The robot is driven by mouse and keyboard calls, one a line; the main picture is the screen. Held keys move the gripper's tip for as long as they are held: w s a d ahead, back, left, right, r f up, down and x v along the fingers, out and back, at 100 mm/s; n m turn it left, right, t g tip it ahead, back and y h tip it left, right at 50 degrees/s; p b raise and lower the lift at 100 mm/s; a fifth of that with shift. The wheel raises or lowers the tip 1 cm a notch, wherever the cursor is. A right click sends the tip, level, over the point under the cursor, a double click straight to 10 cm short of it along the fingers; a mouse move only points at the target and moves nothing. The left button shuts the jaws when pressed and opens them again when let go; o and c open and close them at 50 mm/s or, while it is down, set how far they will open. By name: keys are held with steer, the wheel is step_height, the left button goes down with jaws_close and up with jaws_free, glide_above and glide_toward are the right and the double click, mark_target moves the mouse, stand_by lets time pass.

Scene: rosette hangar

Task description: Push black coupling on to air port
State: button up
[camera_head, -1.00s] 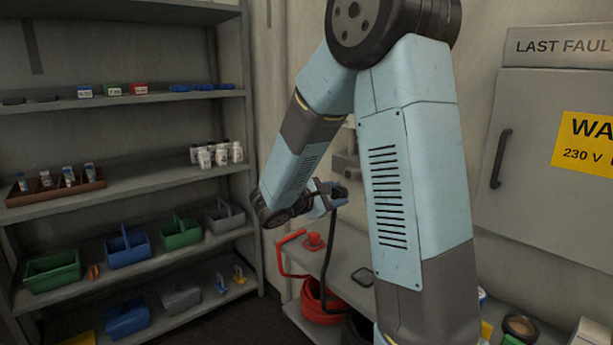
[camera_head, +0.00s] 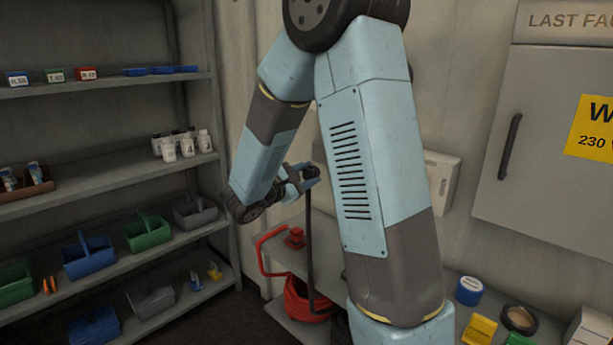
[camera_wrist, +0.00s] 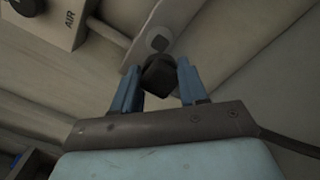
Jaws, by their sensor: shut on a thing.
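The black coupling (camera_wrist: 160,76) is between the two blue fingertips of my gripper (camera_wrist: 158,84) in the wrist view. My gripper is shut on it. In the head view my gripper (camera_head: 303,178) is left of my upper arm, above the bench, with a black hose (camera_head: 309,240) hanging below it. In the wrist view a grey box marked AIR (camera_wrist: 68,20) is at the upper left, with a round black fitting (camera_wrist: 28,6) on it. The coupling is apart from this box.
A red coupling (camera_head: 295,238) stands on the bench, with a red hose (camera_head: 305,300) coiled below. Shelves (camera_head: 120,185) with baskets and bottles are at the left. A grey cabinet (camera_head: 550,130) and a small white wall box (camera_head: 440,182) are at the right. My arm hides part of the wall.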

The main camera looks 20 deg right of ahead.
steer(key=shift+x, duration=2.8)
steer(key=shift+r, duration=0.1)
steer(key=shift+w+d, duration=0.15)
steer(key=shift+d, duration=0.45)
stand_by(0.6)
steer(key=o, duration=1.1)
steer(key=v, duration=1.3)
steer(key=shift+a, duration=0.4)
